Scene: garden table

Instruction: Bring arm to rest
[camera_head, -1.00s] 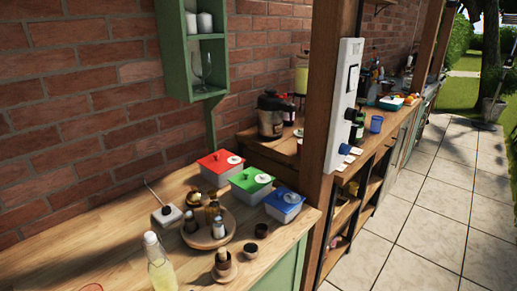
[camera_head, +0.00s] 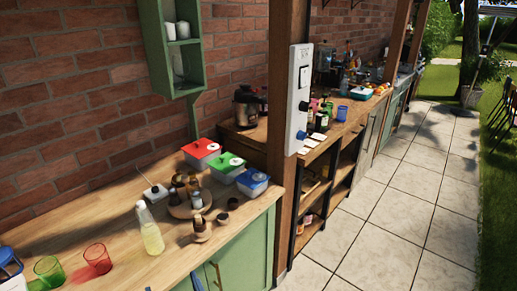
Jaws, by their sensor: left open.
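My left gripper (camera_head: 207,279) shows only in small part at the bottom edge of the head view, in front of the green cabinet. It is open, and nothing shows between its fingers. It is clear of the items on the wooden counter (camera_head: 110,215). The rest of the left arm is hardly visible. My right gripper is out of the picture.
A bottle of yellow liquid (camera_head: 151,232), a red glass (camera_head: 97,258) and a green glass (camera_head: 49,270) stand near the counter's front. Lidded boxes, red (camera_head: 201,153), green (camera_head: 226,166) and blue (camera_head: 252,182), stand by a wooden post (camera_head: 284,120). The tiled floor (camera_head: 360,225) at right is clear.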

